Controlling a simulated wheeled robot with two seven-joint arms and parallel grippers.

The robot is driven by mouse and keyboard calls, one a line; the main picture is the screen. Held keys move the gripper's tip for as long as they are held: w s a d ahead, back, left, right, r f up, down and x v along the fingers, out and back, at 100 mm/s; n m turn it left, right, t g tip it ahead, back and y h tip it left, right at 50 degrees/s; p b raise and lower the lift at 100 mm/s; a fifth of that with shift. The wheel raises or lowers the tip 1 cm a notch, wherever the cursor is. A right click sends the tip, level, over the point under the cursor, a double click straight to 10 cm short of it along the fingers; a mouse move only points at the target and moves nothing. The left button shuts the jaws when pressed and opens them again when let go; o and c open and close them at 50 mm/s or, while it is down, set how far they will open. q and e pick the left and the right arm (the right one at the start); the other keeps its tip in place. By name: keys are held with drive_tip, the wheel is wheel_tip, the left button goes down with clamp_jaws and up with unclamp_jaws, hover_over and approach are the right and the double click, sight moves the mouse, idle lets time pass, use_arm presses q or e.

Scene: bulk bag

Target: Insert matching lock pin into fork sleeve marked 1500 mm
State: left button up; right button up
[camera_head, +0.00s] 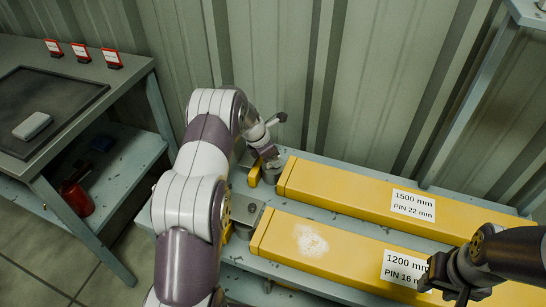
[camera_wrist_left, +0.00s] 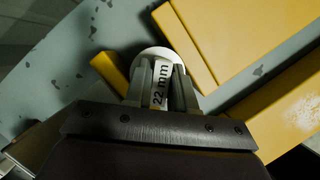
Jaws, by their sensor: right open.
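The yellow fork sleeve marked 1500 mm, PIN 22 mm (camera_head: 345,195) lies at the back of the grey bench. My left gripper (camera_head: 268,158) is at its left end. In the left wrist view my left gripper (camera_wrist_left: 161,90) is shut on a lock pin (camera_wrist_left: 160,86) labelled 22 mm, with a pale round part beyond the fingers. A grey cylindrical part (camera_head: 271,174) shows just below the gripper. The pin's lower end is hidden, so I cannot tell how it sits in the sleeve. My right gripper (camera_head: 455,290) is open and empty over the front sleeve.
A second yellow sleeve (camera_head: 350,255) marked 1200 mm, PIN 16 mm lies in front. At left, a table holds a dark tray (camera_head: 80,85) with a pale grey block (camera_head: 32,125) and several red-and-white cards (camera_head: 81,53). A red can (camera_head: 76,197) stands on its lower shelf. A corrugated wall is behind.

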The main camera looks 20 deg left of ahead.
use_arm(q)
drive_tip(key=o, duration=0.4)
drive_tip(key=shift+o, duration=0.2)
